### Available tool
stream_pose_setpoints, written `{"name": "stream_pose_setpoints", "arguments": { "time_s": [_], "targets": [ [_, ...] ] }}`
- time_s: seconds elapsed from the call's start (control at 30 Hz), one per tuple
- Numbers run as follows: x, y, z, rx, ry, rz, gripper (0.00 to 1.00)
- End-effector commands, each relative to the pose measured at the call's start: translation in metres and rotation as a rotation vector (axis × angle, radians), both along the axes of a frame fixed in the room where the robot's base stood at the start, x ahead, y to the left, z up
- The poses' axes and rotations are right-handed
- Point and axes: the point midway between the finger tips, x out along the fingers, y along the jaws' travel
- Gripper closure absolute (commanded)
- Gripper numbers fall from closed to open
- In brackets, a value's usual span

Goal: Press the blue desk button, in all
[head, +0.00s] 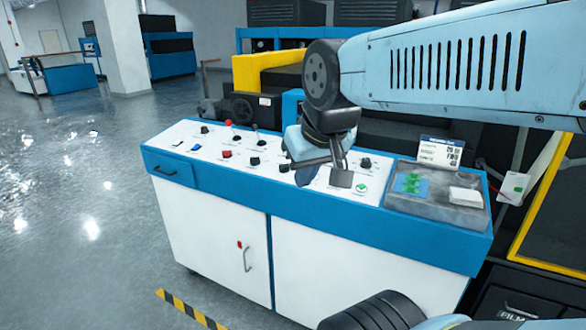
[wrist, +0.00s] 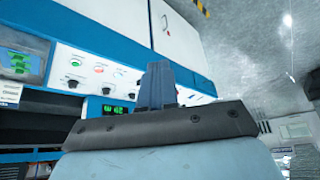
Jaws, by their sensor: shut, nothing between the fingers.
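The control desk (head: 330,215) has a white sloped top with a blue front edge. My gripper (head: 307,172) is low over the middle of the panel. Whether it touches the panel is unclear. In the wrist view its dark blue fingers (wrist: 157,72) are together and empty, with the panel behind and to the left.
Several black knobs and a red-topped lever (head: 229,123) stand on the panel. A grey tray (head: 420,205) with a green item and a white block is at the desk's right end. Dark machinery stands behind the desk. Open floor lies to the left.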

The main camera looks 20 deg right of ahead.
Motion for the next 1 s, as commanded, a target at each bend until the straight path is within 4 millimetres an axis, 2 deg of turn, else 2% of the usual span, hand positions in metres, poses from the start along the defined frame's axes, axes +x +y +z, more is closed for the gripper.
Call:
{"name": "stream_pose_setpoints", "arguments": {
  "time_s": [0.4,0.57,0.67,0.8,1.0],
  "targets": [
    [0.0,0.0,0.0,0.003,0.0,-0.002,1.0],
    [0.014,0.004,0.0,0.07,0.013,-0.048,1.0],
    [0.035,0.009,-0.001,0.164,0.027,-0.116,1.0],
    [0.076,0.011,-0.003,0.339,0.043,-0.255,1.0],
    [0.139,-0.002,-0.008,0.585,0.05,-0.488,1.0]
  ]
}}
